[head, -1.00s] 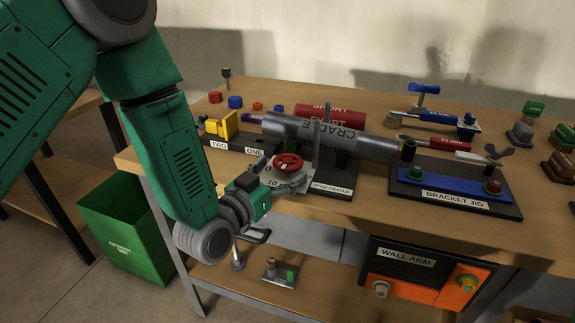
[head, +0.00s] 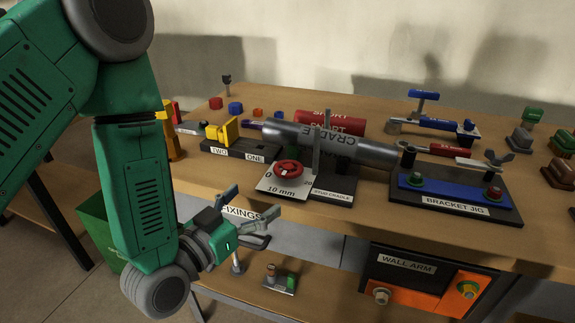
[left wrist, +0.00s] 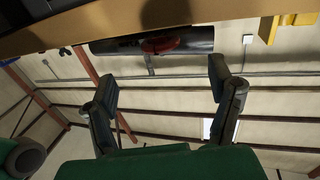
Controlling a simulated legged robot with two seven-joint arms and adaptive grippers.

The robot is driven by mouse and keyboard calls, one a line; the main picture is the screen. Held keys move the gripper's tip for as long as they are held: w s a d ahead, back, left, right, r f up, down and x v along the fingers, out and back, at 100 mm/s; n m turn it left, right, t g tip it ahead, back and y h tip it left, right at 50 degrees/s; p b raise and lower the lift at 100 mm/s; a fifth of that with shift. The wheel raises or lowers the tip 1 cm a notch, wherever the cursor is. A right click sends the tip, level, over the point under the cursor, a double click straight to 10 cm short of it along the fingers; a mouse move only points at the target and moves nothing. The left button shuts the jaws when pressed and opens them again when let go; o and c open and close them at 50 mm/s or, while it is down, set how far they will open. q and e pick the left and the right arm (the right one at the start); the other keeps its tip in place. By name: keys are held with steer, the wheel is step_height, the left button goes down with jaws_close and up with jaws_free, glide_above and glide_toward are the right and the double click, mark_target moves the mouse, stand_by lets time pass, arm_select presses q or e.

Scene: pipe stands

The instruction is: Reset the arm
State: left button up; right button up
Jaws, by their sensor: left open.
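My left arm comes in from the left in the head view. Its gripper (head: 248,217) is open and empty, in front of the bench's front edge, below and left of the red knob (head: 289,169) on the "10 mm" plate. In the left wrist view the two fingers (left wrist: 163,95) stand wide apart with nothing between them. Beyond them show the grey pipe (left wrist: 190,42) and a red round part. My right gripper is not in view.
The wooden bench (head: 390,229) holds the grey pipe on a cradle stand, a yellow clamp (head: 221,131), a bracket jig (head: 455,190) and several tools. Below hangs a wall arm panel (head: 405,259). A green bin (head: 97,225) stands at left, partly behind my arm.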

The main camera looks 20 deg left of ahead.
arm_select(q)
steer(key=s+a+f+g+y, duration=0.1)
steer(key=s+f+g, duration=0.25)
steer(key=f, duration=0.35)
steer(key=s+a+f+n+g+y, duration=0.1)
steer(key=s+f+g, duration=0.25)
steer(key=f, duration=0.35)
steer(key=s+a+f+g+y, duration=0.1)
steer(key=s+f+g, duration=0.25)
steer(key=f, duration=0.25)
steer(key=s+a+f+n+g+y, duration=0.1)
steer(key=s+a+f+g, duration=0.1)
steer(key=s, duration=0.5)
steer(key=s+a+f+g+y, duration=0.1)
steer(key=s+a+f+g, duration=0.1)
steer(key=s+f+g, duration=0.2)
steer(key=s+f, duration=0.1)
steer(key=s, duration=0.2)
steer(key=shift+s+a+f+n, duration=0.3)
steer(key=shift+s+a+n, duration=0.1)
